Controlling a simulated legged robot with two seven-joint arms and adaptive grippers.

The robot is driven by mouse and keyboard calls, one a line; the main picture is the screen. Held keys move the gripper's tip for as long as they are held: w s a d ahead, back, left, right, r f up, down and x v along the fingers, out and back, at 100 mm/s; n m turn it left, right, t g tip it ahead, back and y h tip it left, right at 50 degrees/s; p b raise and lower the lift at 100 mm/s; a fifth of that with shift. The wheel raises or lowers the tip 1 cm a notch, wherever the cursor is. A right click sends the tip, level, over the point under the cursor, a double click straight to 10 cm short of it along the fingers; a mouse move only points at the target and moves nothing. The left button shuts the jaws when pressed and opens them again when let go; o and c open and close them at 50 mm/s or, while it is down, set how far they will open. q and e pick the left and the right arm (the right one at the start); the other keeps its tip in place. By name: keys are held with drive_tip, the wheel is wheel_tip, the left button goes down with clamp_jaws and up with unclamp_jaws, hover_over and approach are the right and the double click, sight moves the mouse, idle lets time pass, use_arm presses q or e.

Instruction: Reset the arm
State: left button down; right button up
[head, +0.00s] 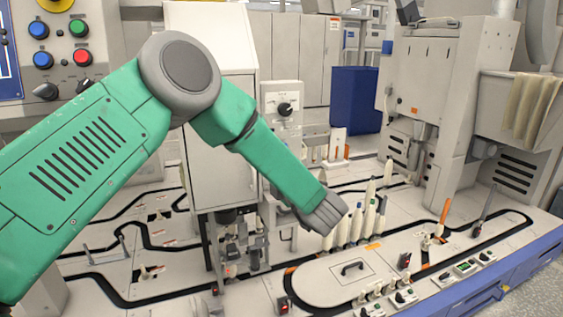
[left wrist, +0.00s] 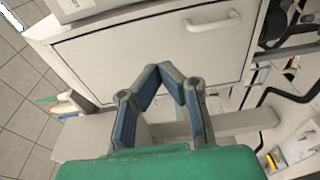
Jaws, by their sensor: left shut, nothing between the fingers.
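My left arm comes in from the left in the head view, green with a grey elbow joint. It reaches down and right across the middle of the picture. Its grey left gripper (head: 327,216) is at the near left of a group of white bobbins (head: 356,226), which it partly overlaps in the picture; I cannot tell whether it touches them. In the left wrist view the left gripper (left wrist: 172,72) shows blue-padded fingers with their tips together, and nothing between them. A white panel with a handle (left wrist: 213,22) lies beyond the fingers. My right gripper is in neither view.
A white deck with a black track (head: 150,299) spreads below the arm. A tall white cabinet (head: 225,150) stands behind the arm. An orange upright piece (head: 445,211) stands on the right of the deck. Small switches (head: 403,298) line the front edge.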

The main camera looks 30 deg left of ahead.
use_arm(q)
drive_tip(key=s+d+f+m+h+p, duration=0.1)
drive_tip(key=s+d+f+m+h, duration=0.1)
drive_tip(key=s+f+m+h, duration=0.35)
drive_tip(key=s+d+f+m+t+h+p, duration=0.1)
drive_tip(key=s+d+f+m+h, duration=0.2)
drive_tip(key=f+m, duration=0.55)
drive_tip(key=s+d+f+m+h+p, duration=0.15)
drive_tip(key=s+f+m+h, duration=0.3)
drive_tip(key=f, duration=0.45)
drive_tip(key=s+f+m+g, duration=0.2)
drive_tip(key=s+m+g, duration=0.1)
drive_tip(key=s, duration=0.7)
drive_tip(key=s+f+m+g+h, duration=0.1)
drive_tip(key=s+f+m+g, duration=0.2)
drive_tip(key=s, duration=0.7)
drive_tip(key=s+f+m+g+h, duration=0.1)
drive_tip(key=s+m+g, duration=0.3)
drive_tip(key=s, duration=0.6)
drive_tip(key=shift+d+f+m+p, duration=0.25)
drive_tip(key=shift+f+m+p, duration=0.2)
drive_tip(key=shift+f+m, duration=0.3)
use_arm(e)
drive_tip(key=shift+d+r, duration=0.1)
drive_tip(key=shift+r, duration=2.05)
use_arm(q)
drive_tip(key=shift+r, duration=0.1)
